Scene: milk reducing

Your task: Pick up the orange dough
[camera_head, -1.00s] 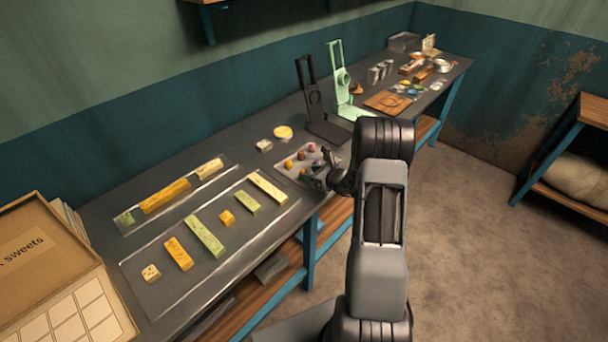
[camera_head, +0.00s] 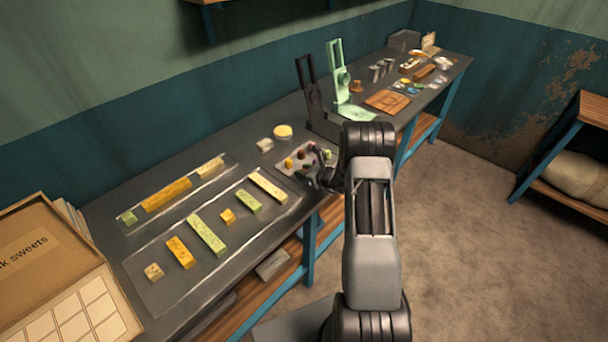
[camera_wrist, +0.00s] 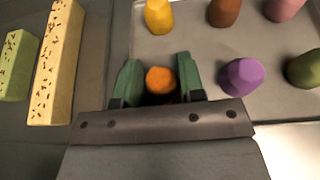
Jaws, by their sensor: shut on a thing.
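The orange dough (camera_wrist: 161,80) is a small rounded piece seen in the wrist view between the two green fingers of my gripper (camera_wrist: 160,84). The fingers are shut on it, one on each side. In the head view my gripper (camera_head: 318,178) is low over the front edge of the grey dough tray (camera_head: 287,165), and the orange dough cannot be made out there. In the wrist view, the dough is beside the tray's left part, and its height above the surface cannot be told.
On the tray, yellow (camera_wrist: 159,16), brown (camera_wrist: 224,11), pink (camera_wrist: 284,8), purple (camera_wrist: 241,77) and green (camera_wrist: 305,68) doughs stand close by. Sweet bars (camera_head: 207,234) lie to the left. A black press (camera_head: 318,110) and a green press (camera_head: 347,95) stand behind.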

